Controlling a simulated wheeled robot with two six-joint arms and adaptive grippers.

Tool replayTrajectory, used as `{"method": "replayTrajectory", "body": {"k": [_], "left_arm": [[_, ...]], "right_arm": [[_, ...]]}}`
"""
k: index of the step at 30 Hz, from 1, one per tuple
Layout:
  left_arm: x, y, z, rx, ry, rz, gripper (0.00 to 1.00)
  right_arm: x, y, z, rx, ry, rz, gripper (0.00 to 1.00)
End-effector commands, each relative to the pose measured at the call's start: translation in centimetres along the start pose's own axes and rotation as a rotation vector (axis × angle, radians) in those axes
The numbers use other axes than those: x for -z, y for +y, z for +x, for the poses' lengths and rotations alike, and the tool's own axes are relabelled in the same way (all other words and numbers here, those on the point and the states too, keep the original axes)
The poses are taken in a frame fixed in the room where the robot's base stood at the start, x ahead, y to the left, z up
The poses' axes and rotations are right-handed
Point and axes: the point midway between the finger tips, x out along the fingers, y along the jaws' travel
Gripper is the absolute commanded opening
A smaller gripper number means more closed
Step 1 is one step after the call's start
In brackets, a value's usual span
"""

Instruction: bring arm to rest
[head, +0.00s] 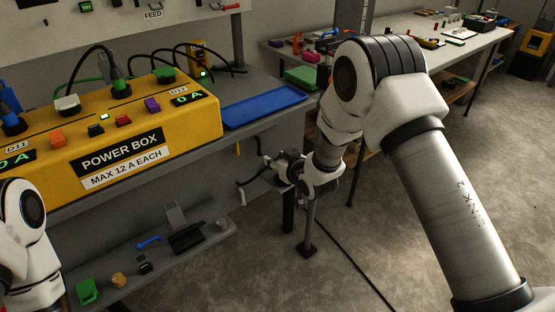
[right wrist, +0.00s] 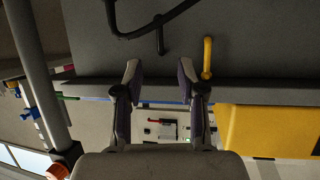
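My right arm comes in from the right of the head view and bends down at its elbow. My right gripper (head: 253,172) is beside the front edge of the workbench, below the blue tray, pointing left. In the right wrist view my right gripper (right wrist: 160,78) has its two fingers apart with nothing between them. Part of my left arm shows at the lower left of the head view; its gripper is out of the picture.
The yellow power box (head: 118,141) and blue tray (head: 264,106) stand on the grey workbench (head: 225,148). A lower shelf (head: 190,250) holds small parts, including a green block (head: 87,290). A second table (head: 465,50) stands behind. Floor (head: 390,215) below my right arm is open.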

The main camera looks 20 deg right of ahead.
Motion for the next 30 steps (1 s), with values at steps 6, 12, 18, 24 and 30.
{"method": "replayTrajectory", "body": {"k": [6, 12, 18, 24, 30], "left_arm": [[0.0, 0.0, 0.0, 0.0, 0.0, 0.0, 0.55], [0.0, 0.0, 0.0, 0.0, 0.0, 0.0, 0.55], [0.0, 0.0, 0.0, 0.0, 0.0, 0.0, 0.55], [0.0, 0.0, 0.0, 0.0, 0.0, 0.0, 0.55], [0.0, 0.0, 0.0, 0.0, 0.0, 0.0, 0.55]], "right_arm": [[0.0, 0.0, -0.4, 0.0, 0.001, 0.0, 0.39], [0.0, 0.0, -0.3, 0.0, 0.001, 0.0, 0.39], [-4.4, -0.1, -0.2, 0.001, -0.066, 0.012, 0.39], [-19.6, -0.7, -5.7, -0.02, -0.377, 0.077, 0.39], [-31.3, -1.6, -16.1, -0.062, -0.728, 0.132, 0.39]]}}
